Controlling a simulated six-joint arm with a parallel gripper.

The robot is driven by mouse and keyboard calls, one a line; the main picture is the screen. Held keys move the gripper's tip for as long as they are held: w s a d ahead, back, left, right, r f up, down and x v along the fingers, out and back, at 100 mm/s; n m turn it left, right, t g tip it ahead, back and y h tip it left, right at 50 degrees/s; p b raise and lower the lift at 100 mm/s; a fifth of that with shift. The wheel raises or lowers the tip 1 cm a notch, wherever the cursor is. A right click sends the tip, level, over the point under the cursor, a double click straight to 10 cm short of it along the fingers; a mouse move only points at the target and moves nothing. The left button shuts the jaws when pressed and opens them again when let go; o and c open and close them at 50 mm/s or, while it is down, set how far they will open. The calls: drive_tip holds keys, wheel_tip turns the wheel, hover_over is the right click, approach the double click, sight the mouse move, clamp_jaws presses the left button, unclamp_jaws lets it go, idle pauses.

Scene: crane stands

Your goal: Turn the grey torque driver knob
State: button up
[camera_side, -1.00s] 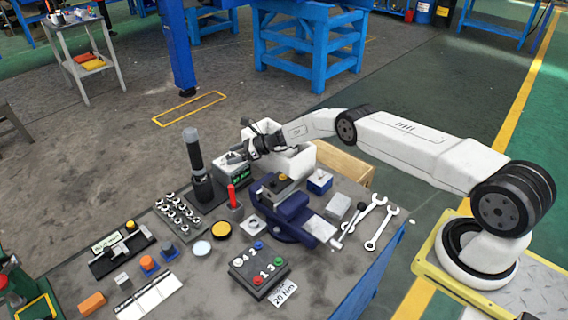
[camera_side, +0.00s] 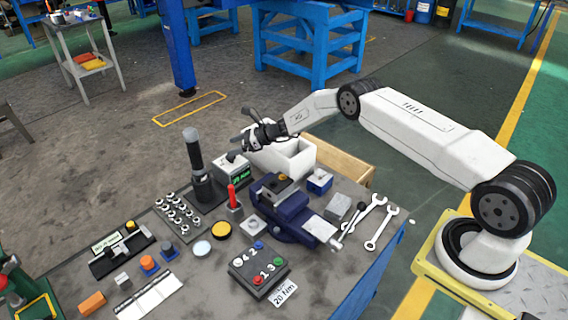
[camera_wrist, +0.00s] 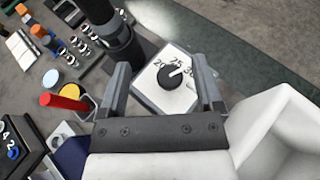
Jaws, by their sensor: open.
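The dark grey torque knob (camera_wrist: 172,76) sits on the pale top of a box, with 20, 25 and 30 marked around it. Its white pointer line aims up and right, about between 25 and 30. In the side view the box (camera_side: 233,172) has a green display on its front, and the knob (camera_side: 236,157) shows small on top. My gripper (camera_wrist: 160,64) is open, its fingers on either side of the knob in the wrist view. In the side view my gripper (camera_side: 241,127) is above the box, apart from the knob and holding nothing.
A tall black cylinder (camera_side: 196,152) stands just left of the box. A white open bin (camera_side: 284,158) is close on its right. A red-handled tool (camera_side: 232,196) and a blue vise (camera_side: 284,215) stand in front. Small sockets (camera_side: 177,215) fill a tray at left.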

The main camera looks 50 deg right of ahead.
drive_tip(key=s+r, duration=0.8)
drive_tip(key=s, duration=0.5)
drive_tip(key=shift+a+r, duration=0.25)
drive_tip(key=shift+r, duration=0.15)
idle(0.5)
drive_tip(key=m+t+h, duration=0.3)
drive_tip(key=m+h, duration=0.1)
approach(231, 158)
drive_tip(key=w, duration=0.2)
drive_tip(key=shift+s+d, duration=0.15)
drive_tip(key=shift+d, duration=0.05)
drive_tip(key=shift+f, duration=0.1)
drive_tip(key=shift+x, duration=3.85)
